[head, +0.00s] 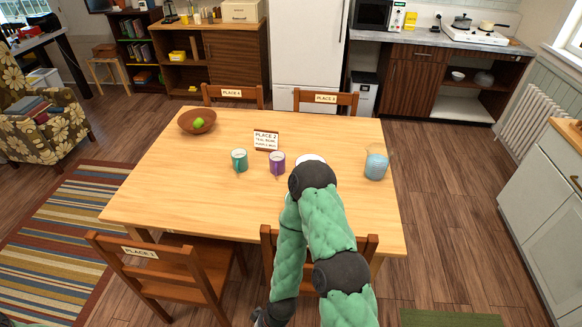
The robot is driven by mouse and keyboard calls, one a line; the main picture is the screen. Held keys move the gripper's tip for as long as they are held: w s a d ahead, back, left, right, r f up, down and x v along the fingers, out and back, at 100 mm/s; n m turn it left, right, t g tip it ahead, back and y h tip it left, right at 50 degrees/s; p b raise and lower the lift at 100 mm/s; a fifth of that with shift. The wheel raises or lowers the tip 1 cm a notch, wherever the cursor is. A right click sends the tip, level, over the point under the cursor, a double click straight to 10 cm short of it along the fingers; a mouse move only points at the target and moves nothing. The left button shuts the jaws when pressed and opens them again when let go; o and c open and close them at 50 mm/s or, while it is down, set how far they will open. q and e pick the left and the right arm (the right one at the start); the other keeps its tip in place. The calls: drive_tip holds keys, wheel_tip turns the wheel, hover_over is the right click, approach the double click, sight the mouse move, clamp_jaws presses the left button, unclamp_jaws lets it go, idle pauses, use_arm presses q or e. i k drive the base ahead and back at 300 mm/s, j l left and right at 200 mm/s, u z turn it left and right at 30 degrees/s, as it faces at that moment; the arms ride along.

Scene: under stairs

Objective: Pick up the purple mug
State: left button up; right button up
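The purple mug (277,162) stands upright on the wooden table (190,190), in front of a small sign card. A teal-green mug (239,160) stands a little to its left. My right arm reaches over the near side of the table, its bent dark joint just to the right of and nearer than the purple mug, apart from it in the picture. A dark end part at the bottom edge may be my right gripper (271,317); its fingers cannot be made out. No gripper is seen at the mug. My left gripper is not in view.
A brown bowl with green fruit (198,122) is at the table's far left. A blue-filled pitcher (376,164) stands at the right. The sign card (266,140) is behind the mugs. Chairs surround the table. A white thing is partly hidden behind my arm. The table's left front is clear.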

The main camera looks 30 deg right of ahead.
sight(276, 159)
drive_tip(key=k+l, duration=0.15)
drive_tip(key=l, duration=0.25)
drive_tip(key=k+l+u, duration=0.1)
drive_tip(key=l, duration=0.3)
drive_tip(key=k+l, duration=0.2)
drive_tip(key=l, duration=0.2)
drive_tip(key=k+l, duration=0.15)
drive_tip(key=l, duration=0.25)
drive_tip(key=k+l+u, duration=0.1)
drive_tip(key=l, duration=0.3)
drive_tip(key=k+l, duration=0.25)
drive_tip(key=l, duration=0.15)
drive_tip(key=i+l+u, duration=0.15)
drive_tip(key=l, duration=1.05)
drive_tip(key=l+u, duration=0.15)
drive_tip(key=l, duration=1.05)
